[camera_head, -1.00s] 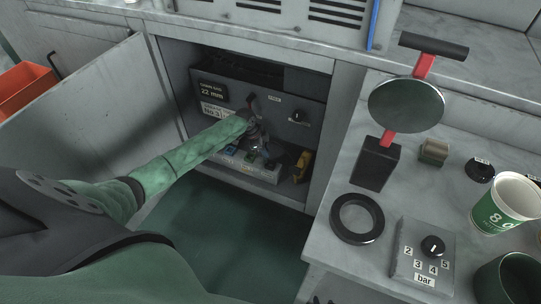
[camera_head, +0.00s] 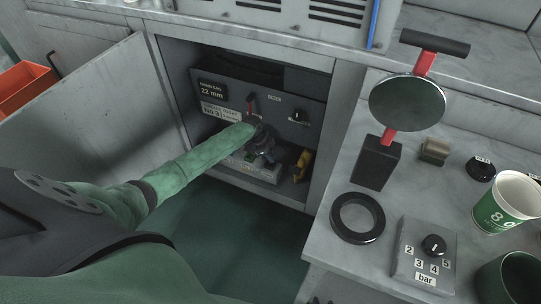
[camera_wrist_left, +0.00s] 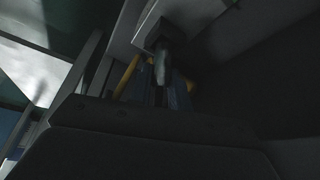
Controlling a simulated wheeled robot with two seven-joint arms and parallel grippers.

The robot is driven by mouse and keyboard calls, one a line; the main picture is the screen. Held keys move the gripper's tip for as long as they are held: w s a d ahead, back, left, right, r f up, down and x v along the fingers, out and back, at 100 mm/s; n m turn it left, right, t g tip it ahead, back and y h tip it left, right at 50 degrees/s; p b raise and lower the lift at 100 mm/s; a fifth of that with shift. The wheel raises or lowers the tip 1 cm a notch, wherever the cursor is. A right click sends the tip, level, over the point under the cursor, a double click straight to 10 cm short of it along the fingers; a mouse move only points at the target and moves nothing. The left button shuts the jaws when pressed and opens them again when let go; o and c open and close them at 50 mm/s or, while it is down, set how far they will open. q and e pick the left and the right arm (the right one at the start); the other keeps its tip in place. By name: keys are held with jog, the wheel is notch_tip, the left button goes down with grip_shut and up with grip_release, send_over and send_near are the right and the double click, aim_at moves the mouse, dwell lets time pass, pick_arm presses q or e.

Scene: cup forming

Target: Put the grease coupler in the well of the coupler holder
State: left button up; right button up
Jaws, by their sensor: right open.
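My left gripper (camera_head: 265,152) is inside the open cabinet, low in front of the dark panel, above the right part of a pale block (camera_head: 243,171). Its fingers are small and dark, and I cannot tell whether they are shut. A yellow piece (camera_head: 302,165) stands upright just right of the gripper. In the left wrist view, a dark rod-like part (camera_wrist_left: 161,65) shows ahead of the gripper, with yellow and blue parts behind it. I cannot make out for sure which parts are the grease coupler and its holder. Two dark tips of my right gripper (camera_head: 322,300) show at the bottom edge, apart.
The cabinet door (camera_head: 95,100) stands open at the left. The counter at right holds a black ring (camera_head: 357,236), a bar dial box (camera_head: 424,262) and a paper cup (camera_head: 505,205).

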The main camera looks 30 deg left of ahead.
pick_arm(q)
jog(key=o, duration=0.4)
jog(key=shift+o, duration=0.2)
jog(key=v, duration=0.7)
jog(key=shift+r+p, duration=0.35)
jog(key=shift+a, duration=0.1)
jog(key=shift+s, duration=0.15)
